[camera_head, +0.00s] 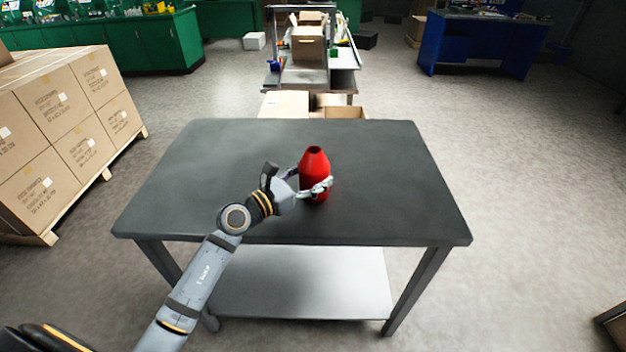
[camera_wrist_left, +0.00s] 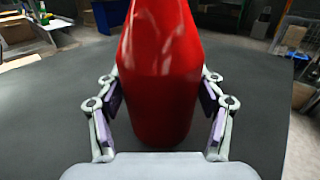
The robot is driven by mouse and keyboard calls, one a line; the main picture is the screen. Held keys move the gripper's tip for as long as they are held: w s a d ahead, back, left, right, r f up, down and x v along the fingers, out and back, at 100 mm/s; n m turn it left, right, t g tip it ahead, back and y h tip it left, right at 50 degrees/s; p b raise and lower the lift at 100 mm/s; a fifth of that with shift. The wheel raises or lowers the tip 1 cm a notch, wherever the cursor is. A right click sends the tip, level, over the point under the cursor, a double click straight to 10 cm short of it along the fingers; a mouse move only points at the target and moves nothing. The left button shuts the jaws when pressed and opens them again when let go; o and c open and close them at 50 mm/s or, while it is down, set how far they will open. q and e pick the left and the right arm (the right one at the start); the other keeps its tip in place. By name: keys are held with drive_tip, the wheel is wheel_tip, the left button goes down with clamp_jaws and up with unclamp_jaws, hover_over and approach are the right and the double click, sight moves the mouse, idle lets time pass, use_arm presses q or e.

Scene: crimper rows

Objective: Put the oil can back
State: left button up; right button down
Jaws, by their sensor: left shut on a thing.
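The red oil can (camera_head: 314,168) is upright at the middle of the dark table (camera_head: 220,155). My left gripper (camera_head: 313,187) is shut on the can, with one finger on its near side and the other mostly behind its left side. In the left wrist view the can (camera_wrist_left: 163,85) fills the middle, between the two fingers of my left gripper (camera_wrist_left: 163,108). I cannot tell whether the can's base touches the tabletop or is slightly above it. My right gripper is not in view.
The rest of the tabletop is bare. Stacked cartons (camera_head: 60,135) on a pallet stand to the left. Open boxes (camera_head: 310,104) are just beyond the table's far edge. A green cabinet (camera_head: 150,42) and a blue workbench (camera_head: 480,42) stand further back.

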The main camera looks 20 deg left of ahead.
use_arm(q)
drive_tip(key=shift+f, duration=0.1)
drive_tip(key=shift+f, duration=0.1)
drive_tip(key=o, duration=1.4)
drive_tip(key=shift+c, duration=0.2)
